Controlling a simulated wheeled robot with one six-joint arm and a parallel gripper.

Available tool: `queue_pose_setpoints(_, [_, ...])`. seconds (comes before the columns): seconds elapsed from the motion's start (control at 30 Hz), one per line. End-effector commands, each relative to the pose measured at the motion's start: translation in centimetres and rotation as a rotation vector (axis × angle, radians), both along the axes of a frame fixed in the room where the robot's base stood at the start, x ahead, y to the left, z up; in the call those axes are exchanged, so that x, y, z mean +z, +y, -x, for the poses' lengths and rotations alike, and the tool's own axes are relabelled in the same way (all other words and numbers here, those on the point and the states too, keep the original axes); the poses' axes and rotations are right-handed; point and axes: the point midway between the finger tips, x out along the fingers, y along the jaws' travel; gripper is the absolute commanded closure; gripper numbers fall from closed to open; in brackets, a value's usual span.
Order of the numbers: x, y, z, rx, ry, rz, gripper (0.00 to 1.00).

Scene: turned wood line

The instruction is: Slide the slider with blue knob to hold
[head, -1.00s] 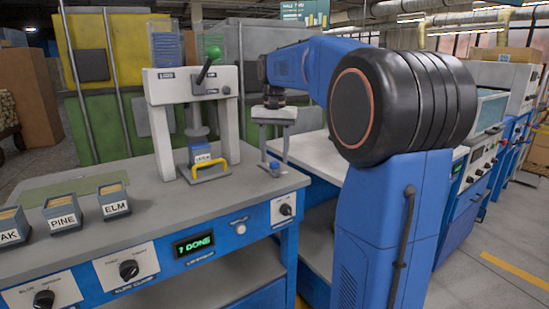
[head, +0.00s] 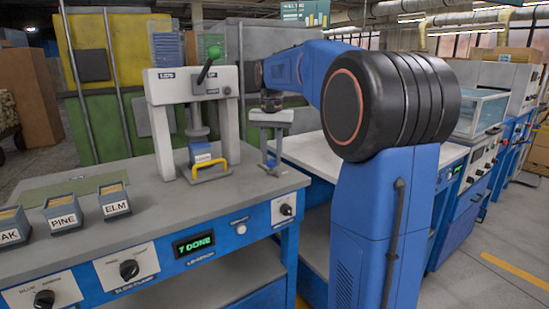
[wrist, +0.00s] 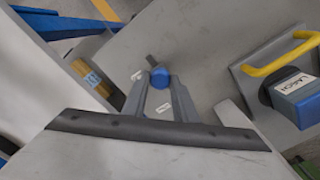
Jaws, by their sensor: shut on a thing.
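The blue knob (wrist: 160,77) shows in the wrist view between the tips of my gripper (wrist: 161,84). The slider's grey slot (wrist: 151,60) shows just beyond it, with small white labels on both sides, too small to read. In the head view my gripper (head: 271,164) is down at the right front of the grey bench top (head: 235,189), shut on the knob. The knob is mostly hidden there by the fingers. I cannot tell which label is hold.
A white press (head: 163,120) with a green-ball lever (head: 214,52) stands left of my gripper. A yellow handle (head: 210,172) is close by at its base. Labelled wood sample boxes (head: 63,215) stand at left. The bench's right edge is near my gripper.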

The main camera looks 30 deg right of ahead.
Motion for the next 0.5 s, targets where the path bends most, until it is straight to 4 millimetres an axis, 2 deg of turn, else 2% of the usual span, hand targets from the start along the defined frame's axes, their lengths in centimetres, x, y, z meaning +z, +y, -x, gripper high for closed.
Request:
queue_pose_setpoints(0.1, [0.0,0.1,-2.4,0.001,-0.002,0.001,1.00])
queue_pose_setpoints(0.3, [0.1,0.2,-5.8,0.001,-0.003,0.001,1.00])
queue_pose_setpoints(0.5, [0.1,0.2,-7.4,0.000,-0.003,0.001,1.00])
